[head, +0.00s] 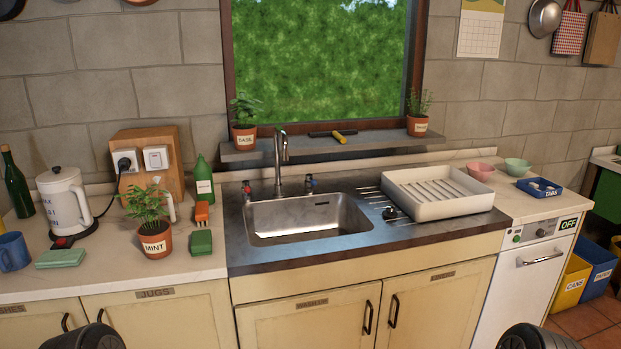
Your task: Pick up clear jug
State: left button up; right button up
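I see no clear jug in the head view. A cupboard door labelled "JUGS" (155,318) is shut, below the counter at the left. A white electric kettle (66,205) with blue lettering stands on the counter above and left of it. Neither gripper is in view. Only dark rounded parts of mine show at the bottom edge, one at the left and one at the right.
The sink (308,220) is empty, with a white dish rack (436,194) to its right. A potted mint plant (155,239), a green bottle (203,180) and sponges stand on the left counter. Blue and yellow bins (572,280) stand on the floor at right.

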aim_at(171, 204)
jog(key=i+j+z, duration=0.1)
jog(key=i+j, duration=0.2)
jog(key=i+j+z, duration=0.15)
jog(key=i+j, duration=0.15)
jog(key=i+j+z, duration=0.1)
jog(key=i+j, duration=0.15)
jog(key=j, duration=0.3)
jog(key=i+j+z, duration=0.1)
jog(key=i+j, duration=0.15)
jog(key=j, duration=0.15)
